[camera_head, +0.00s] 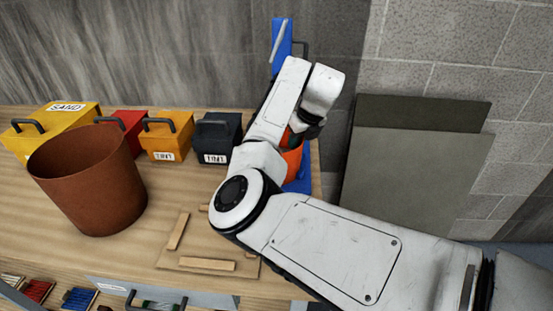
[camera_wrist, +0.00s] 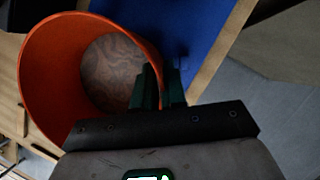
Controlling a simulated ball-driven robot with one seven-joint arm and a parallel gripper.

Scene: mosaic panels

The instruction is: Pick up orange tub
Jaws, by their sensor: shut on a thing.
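The orange tub (camera_wrist: 45,75) fills the upper left of the wrist view. It is open-topped, with a mottled brownish bottom visible inside. My gripper (camera_wrist: 163,88) is shut on the tub's right-hand wall, with one dark green finger inside the rim and one outside. In the head view only a small part of the orange tub (camera_head: 293,160) shows behind my white arm, at the right end of the bench. My fingers are mostly hidden there. Blue surface (camera_wrist: 205,35) shows beside the tub; I cannot tell whether the tub touches it.
A large brown bucket (camera_head: 90,190) stands at the left of the wooden bench (camera_head: 165,225). Yellow, red, orange and dark handled boxes (camera_head: 165,142) line the back. Wooden strips (camera_head: 207,264) lie in front. Grey panels (camera_head: 410,180) lean against the wall at right.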

